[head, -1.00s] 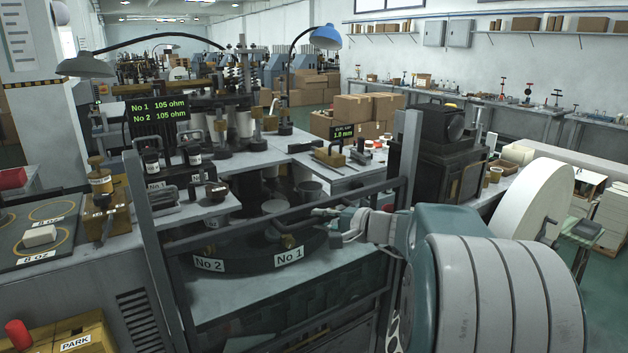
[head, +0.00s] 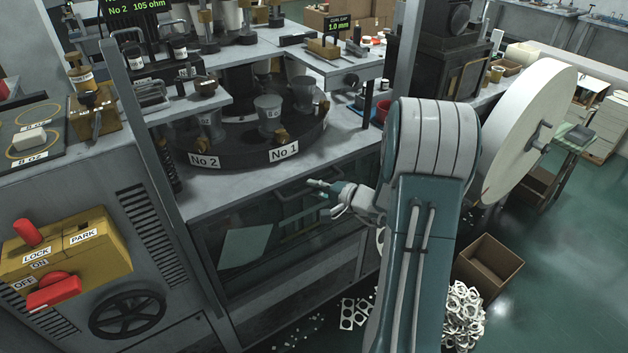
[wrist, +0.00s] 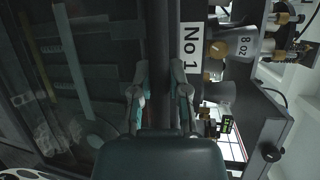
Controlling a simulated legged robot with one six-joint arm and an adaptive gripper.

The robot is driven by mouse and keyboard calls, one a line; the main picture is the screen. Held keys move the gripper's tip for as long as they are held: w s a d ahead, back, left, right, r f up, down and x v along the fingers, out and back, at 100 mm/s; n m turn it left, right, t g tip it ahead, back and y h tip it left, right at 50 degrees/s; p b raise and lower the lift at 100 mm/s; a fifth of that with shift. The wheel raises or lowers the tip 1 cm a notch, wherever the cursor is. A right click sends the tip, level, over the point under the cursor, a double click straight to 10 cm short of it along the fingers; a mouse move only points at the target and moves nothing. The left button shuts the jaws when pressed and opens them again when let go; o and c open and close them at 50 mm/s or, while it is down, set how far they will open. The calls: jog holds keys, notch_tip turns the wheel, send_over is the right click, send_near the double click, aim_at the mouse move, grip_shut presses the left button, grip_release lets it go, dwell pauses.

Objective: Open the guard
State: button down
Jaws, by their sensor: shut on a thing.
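The guard (head: 290,212) is a dark see-through panel in a grey frame, low in front of the machine below the round table. Its rail (wrist: 158,45) runs up the middle of the wrist view. My gripper (head: 322,188) is at the rail, below the label "No 1". In the wrist view the two fingers of my gripper (wrist: 160,88) are on either side of the rail, shut on it. The space in front of the round table (head: 240,160) is open, with no bar across it. The fingers hide part of the rail.
Metal cups (head: 268,112) stand on the round table. Grey uprights (head: 150,150) flank the opening. A yellow box with red levers (head: 65,250) is at lower left. A large white paper roll (head: 530,125) stands at right. A cardboard box (head: 487,265) and white scraps lie on the floor.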

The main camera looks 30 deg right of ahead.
jog(key=shift+d, duration=0.1)
jog(key=c, duration=0.6)
grip_release()
jog(key=shift+d, duration=0.15)
jog(key=v, duration=1.2)
jog(key=shift+f, duration=0.1)
